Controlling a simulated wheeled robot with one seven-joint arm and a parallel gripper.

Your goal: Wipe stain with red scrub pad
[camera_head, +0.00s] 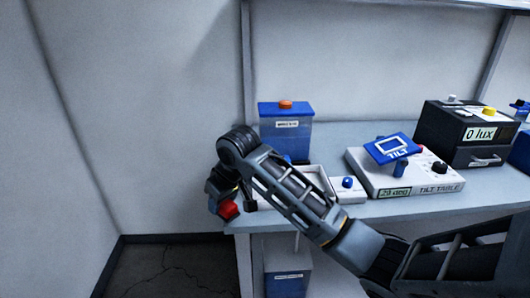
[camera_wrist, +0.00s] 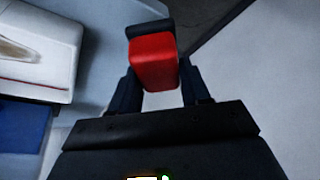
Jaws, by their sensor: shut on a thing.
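The red scrub pad (camera_head: 229,209) is in my gripper (camera_head: 231,203), at the left end of the bench in the head view. In the wrist view the red pad (camera_wrist: 154,62) sits between the two dark fingers, with a black part at its far end. My gripper (camera_wrist: 160,88) is shut on it. The pad is held near the bench's left edge; I cannot tell whether it touches anything.
A white tray (camera_head: 322,173) lies beside my arm, near a small box with a blue knob (camera_head: 347,184). A blue-lidded container (camera_head: 286,133) stands behind. The tilt table (camera_head: 413,186) and black lux box (camera_head: 464,135) are to the right. A wall and open floor (camera_head: 175,268) lie left.

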